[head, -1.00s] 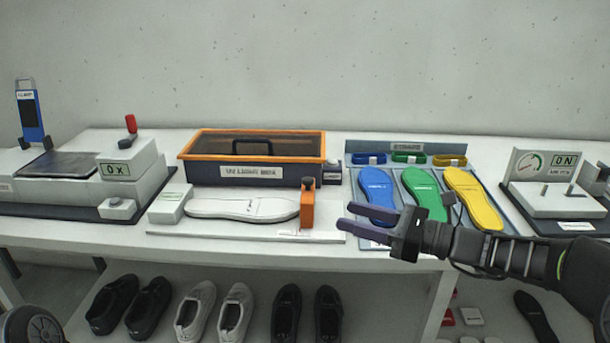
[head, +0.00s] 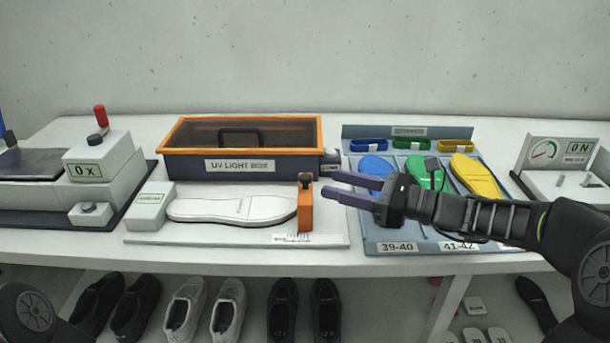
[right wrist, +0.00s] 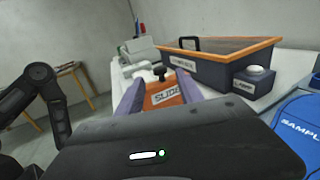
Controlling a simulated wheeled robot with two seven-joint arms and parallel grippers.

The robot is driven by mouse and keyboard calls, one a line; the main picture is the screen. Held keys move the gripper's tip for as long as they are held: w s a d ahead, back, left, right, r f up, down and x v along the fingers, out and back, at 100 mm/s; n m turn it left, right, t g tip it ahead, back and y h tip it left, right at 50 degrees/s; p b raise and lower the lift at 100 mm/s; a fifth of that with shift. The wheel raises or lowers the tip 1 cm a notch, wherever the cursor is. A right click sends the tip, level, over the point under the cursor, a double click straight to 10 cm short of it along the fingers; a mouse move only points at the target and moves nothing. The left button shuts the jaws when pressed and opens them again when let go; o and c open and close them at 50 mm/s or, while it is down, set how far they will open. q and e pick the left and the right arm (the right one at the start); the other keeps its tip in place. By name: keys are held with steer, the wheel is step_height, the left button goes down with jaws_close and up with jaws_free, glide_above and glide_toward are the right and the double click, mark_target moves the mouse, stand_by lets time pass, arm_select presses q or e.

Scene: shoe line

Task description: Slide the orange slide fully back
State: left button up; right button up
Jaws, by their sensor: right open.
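The orange slide (head: 306,209) stands upright with a dark knob on top, at the right end of a white sole (head: 235,208) on a white measuring board (head: 200,238). The slide touches or almost touches the sole's end. My right gripper (head: 328,186) is open and empty, just right of the slide, its fingers pointing left towards it. In the right wrist view the slide (right wrist: 164,94), labelled SLIDE, shows between the two finger lines (right wrist: 158,88); I see no contact. A pale block (head: 148,208) stands at the sole's left end. My left gripper is out of view.
A UV light box (head: 240,168) with an orange rim stands behind the board. A tray (head: 375,232) with blue, green and yellow insoles lies under my right arm. A press-like machine (head: 100,165) stands at left, a gauge unit (head: 555,158) at right.

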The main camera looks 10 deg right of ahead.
mark_target(311, 178)
steer(key=x, duration=0.7)
steer(key=shift+w+a, duration=0.15)
steer(key=shift+a, duration=0.05)
steer(key=shift+c, duration=0.2)
jaws_close()
stand_by(1.0)
